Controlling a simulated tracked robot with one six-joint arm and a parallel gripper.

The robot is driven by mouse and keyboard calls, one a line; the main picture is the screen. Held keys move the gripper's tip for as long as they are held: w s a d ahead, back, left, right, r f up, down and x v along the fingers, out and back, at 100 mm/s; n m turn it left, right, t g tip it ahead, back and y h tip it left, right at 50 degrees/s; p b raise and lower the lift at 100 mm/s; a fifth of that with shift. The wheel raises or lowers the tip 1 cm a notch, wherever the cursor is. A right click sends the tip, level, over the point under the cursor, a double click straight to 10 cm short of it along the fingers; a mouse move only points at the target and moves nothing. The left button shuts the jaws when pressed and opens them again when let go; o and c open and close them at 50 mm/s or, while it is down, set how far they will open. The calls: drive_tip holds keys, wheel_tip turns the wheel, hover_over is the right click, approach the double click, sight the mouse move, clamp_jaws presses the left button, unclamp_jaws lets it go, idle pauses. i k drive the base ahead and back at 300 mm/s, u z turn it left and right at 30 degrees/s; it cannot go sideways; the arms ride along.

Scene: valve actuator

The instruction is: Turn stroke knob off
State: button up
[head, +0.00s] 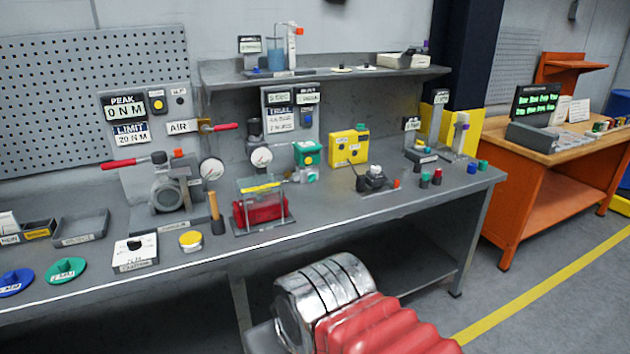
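I cannot read any label that says stroke, so I cannot tell which knob it is. A white box with a black knob (135,246) on top sits near the bench's front edge at left; its small label is unreadable. A grey panel (290,115) with small displays stands at the back middle, with a dark knob-like part (254,128) at its left side. A yellow box (349,147) with small dark controls stands right of it. My arm's silver and red part shows at the bottom middle, in front of the bench. My gripper's fingers are not seen.
The grey workbench (330,215) carries a round-faced valve unit (168,190), a red cylinder in a clear guard (262,205), gauges, trays and coloured caps. Red lever handles (125,163) stick out at left. An orange bench (535,195) stands at right beyond open floor.

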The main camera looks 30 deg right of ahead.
sight(312, 177)
drive_tip(key=i, duration=1)
